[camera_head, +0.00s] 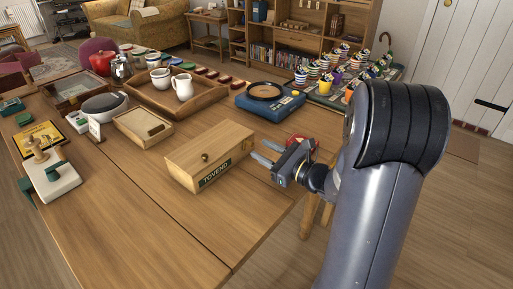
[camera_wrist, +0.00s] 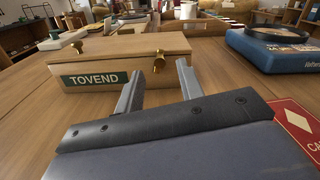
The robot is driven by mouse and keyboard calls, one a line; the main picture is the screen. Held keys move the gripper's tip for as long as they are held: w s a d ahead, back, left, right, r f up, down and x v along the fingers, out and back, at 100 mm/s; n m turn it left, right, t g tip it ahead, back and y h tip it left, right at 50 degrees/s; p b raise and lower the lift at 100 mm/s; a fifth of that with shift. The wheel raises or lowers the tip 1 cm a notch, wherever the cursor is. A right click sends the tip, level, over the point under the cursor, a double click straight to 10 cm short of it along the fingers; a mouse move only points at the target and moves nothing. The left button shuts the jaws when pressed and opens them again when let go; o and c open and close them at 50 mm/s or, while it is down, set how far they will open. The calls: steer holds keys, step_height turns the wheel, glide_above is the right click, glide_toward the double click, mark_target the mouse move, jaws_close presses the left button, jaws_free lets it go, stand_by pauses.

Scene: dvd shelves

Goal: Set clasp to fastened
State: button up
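A wooden box (camera_head: 210,150) with a dark green TOVEND label stands on the table, its lid down. In the wrist view the box (camera_wrist: 120,78) fills the middle. A brass clasp (camera_wrist: 159,62) sits on its labelled face, right of the label; I cannot tell whether it is fastened. My gripper (camera_head: 265,152) is open and empty, close to the labelled face. In the wrist view its fingers (camera_wrist: 159,70) stand on either side of the clasp, apparently short of it.
A blue case (camera_head: 270,102) with a dark round pan-like top stands behind. A wooden tray (camera_head: 205,104) holds a white jug and cups. A red sign (camera_wrist: 298,125) is close at my right. A small open wooden box (camera_head: 142,128) lies left. The front table area is clear.

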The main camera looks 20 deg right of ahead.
mark_target(252, 145)
steer(key=shift+x, duration=1.55)
steer(key=shift+c, duration=0.6)
jaws_close()
